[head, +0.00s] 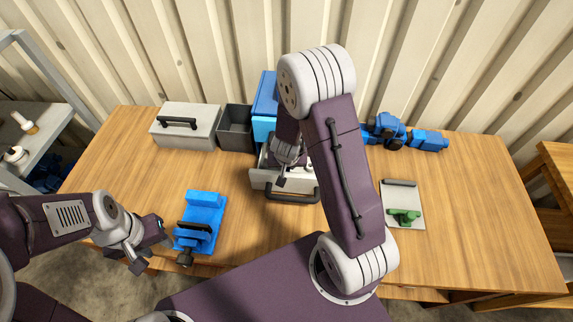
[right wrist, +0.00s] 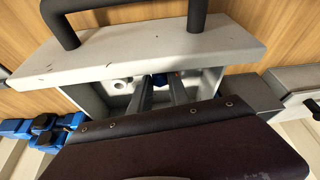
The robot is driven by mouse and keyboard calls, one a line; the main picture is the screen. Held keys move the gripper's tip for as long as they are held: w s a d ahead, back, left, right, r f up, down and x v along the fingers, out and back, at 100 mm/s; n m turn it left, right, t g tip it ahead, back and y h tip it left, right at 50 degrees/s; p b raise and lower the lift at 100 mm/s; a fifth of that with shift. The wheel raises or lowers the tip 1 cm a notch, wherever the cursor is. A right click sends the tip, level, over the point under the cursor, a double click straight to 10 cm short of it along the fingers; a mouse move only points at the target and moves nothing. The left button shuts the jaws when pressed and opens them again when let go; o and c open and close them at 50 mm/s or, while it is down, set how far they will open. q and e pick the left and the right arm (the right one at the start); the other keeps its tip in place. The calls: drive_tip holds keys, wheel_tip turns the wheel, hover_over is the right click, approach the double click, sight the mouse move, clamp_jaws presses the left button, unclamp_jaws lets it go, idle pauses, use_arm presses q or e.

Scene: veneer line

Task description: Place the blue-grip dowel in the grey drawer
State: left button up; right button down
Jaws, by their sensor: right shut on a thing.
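The grey drawer (head: 258,180) is pulled open from the blue cabinet (head: 264,100); its front and dark handle fill the top of the right wrist view (right wrist: 150,48). My right gripper (right wrist: 160,88) points down into the drawer, with its fingertips inside the walls. In the head view my right arm covers part of the drawer. My left gripper (head: 153,247) is open and empty, left of the blue vise.
The blue vise (head: 203,212) stands on the wooden table's left part. A grey lidded box (head: 187,135) and dark bin (head: 234,127) stand left of the cabinet. A blue tool (head: 388,130) lies at back right, and a plate with a green piece (head: 403,217) lies right.

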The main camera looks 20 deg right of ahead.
drive_tip(key=shift+a, duration=0.15)
drive_tip(key=shift+w+f, duration=0.1)
drive_tip(key=shift+f, duration=0.15)
drive_tip(key=c, duration=1.2)
unclamp_jaws()
drive_tip(key=shift+r, duration=0.1)
drive_tip(key=shift+c, duration=0.2)
